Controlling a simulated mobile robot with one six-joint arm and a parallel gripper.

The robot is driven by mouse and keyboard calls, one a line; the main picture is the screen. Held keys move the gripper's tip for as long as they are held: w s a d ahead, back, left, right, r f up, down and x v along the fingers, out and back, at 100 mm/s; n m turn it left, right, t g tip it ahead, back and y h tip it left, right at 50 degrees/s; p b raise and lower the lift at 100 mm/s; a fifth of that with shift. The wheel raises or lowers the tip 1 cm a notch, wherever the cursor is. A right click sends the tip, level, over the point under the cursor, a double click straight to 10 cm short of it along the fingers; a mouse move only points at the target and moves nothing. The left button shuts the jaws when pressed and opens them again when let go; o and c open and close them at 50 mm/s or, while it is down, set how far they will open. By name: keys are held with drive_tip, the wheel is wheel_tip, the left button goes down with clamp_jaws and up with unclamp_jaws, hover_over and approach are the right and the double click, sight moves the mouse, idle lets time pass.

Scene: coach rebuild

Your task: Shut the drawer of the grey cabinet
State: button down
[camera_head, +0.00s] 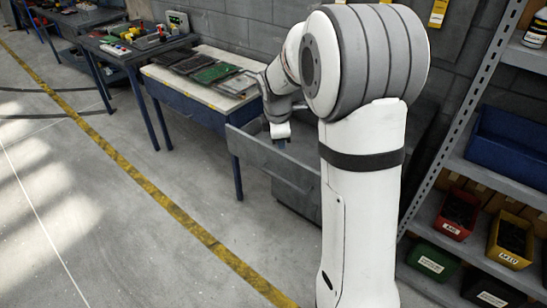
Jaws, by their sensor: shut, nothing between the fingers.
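The grey cabinet (299,207) stands against the wall, partly hidden behind my arm. Its drawer (262,157) is pulled out toward the aisle, and its long grey panel shows left of my arm. My gripper (280,143) points down at the drawer, near the panel's upper edge. It is shut and empty. I cannot tell whether it touches the drawer. The far part of the drawer and most of the cabinet are hidden by my arm.
A blue-framed table (187,99) with flat trays stands just left of the drawer. Another bench (112,57) with tools is farther left. A shelf rack (466,167) with coloured bins is at right. The floor (100,225) in front is clear, with a yellow line.

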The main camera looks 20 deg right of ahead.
sight(282, 172)
drive_tip(key=w+d+f+n, duration=0.1)
drive_tip(key=w+f+n, duration=0.2)
drive_tip(key=f, duration=0.3)
drive_tip(key=w+d+f+n, duration=0.1)
drive_tip(key=w+f+n, duration=0.2)
drive_tip(key=w+f, duration=0.2)
drive_tip(key=w+f+n, duration=0.3)
drive_tip(key=w+f, duration=0.1)
drive_tip(key=f, duration=0.3)
drive_tip(key=shift+d+g+h, duration=0.3)
drive_tip(key=shift+d, duration=0.1)
drive_tip(key=p+x, duration=0.1)
drive_tip(key=x, duration=0.8)
drive_tip(key=shift+f, duration=0.2)
